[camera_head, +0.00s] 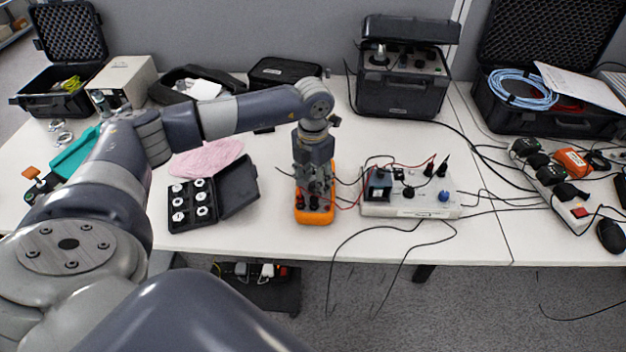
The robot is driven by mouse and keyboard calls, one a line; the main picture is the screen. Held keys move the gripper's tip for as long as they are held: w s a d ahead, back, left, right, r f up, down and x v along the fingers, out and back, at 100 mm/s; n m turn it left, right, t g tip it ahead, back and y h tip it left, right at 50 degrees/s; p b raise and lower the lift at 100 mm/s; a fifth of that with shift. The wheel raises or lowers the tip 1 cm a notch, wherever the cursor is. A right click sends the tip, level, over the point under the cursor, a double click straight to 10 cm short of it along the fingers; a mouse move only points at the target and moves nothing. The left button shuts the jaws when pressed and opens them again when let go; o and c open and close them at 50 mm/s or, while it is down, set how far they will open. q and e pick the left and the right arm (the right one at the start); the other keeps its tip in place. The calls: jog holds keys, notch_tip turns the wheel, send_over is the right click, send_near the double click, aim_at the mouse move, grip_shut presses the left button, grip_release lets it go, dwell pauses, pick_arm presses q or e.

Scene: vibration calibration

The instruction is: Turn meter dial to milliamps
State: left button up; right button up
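The meter is an orange handheld multimeter (315,217) lying on the white table near its front edge, left of a grey test box. Its dial and most of its face are hidden under my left gripper. My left arm reaches in from the left, and my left gripper (314,190) points down over the meter. The fingers are dark against the meter face; I cannot tell whether they are open or shut, or whether they touch the dial. My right gripper is not in view.
A grey test box (410,207) with a blue knob and leads stands right of the meter. An open black case (236,186) with white parts lies left. A black instrument case (402,97) stands behind. Black cables hang over the table's front edge (480,262).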

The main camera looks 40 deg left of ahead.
aim_at(313, 184)
pick_arm(q)
notch_tip(313, 184, up, 12)
dwell(0.7)
